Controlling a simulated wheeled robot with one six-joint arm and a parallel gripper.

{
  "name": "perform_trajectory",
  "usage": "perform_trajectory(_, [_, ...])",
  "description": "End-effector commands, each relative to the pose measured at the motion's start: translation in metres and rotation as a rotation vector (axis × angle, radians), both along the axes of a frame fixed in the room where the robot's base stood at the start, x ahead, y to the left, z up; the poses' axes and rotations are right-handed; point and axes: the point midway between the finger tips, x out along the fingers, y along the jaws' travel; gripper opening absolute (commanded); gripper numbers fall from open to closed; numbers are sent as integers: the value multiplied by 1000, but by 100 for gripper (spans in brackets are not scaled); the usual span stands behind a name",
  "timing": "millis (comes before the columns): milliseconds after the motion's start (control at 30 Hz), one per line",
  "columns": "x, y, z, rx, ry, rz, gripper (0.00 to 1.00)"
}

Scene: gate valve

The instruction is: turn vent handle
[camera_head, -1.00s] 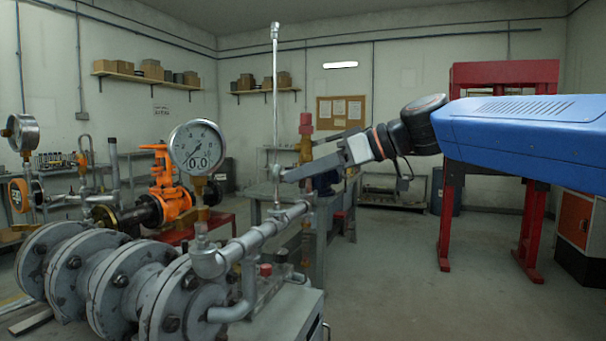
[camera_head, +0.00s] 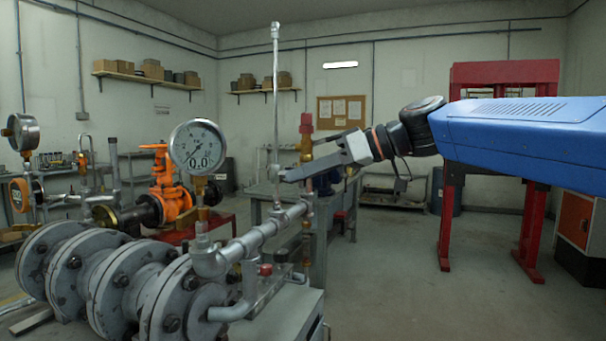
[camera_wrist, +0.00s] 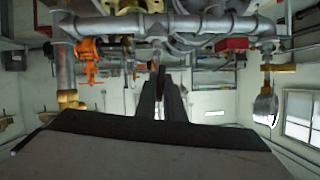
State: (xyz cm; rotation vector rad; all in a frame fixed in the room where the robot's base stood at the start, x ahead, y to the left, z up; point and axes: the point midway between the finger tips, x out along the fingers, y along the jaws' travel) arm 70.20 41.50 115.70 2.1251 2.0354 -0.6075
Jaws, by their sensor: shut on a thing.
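The vent handle is a small part at the vent valve (camera_head: 275,173), low on the thin upright vent pipe (camera_head: 275,90) in the head view. My gripper (camera_head: 285,176) reaches in from the right, with its fingertips at the right side of this valve. In the wrist view my gripper (camera_wrist: 162,72) shows its two dark fingers close together, pointing up the picture toward the grey pipe (camera_wrist: 170,24). The fingers are shut on the vent handle. They hide most of it, so its exact angle cannot be told.
A pressure gauge (camera_head: 197,146) reading 0.0 stands left of the vent pipe. Grey flanged piping (camera_head: 120,280) fills the lower left, with an orange valve (camera_head: 170,188) behind it. A red frame (camera_head: 445,215) stands behind my arm. The floor at right is open.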

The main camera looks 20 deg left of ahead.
Motion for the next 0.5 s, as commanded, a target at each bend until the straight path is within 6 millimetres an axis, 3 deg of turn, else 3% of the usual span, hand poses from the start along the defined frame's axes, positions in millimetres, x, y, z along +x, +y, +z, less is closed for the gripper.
perform_trajectory(500, [3, 0, -1, 35, 446, 0, 0])
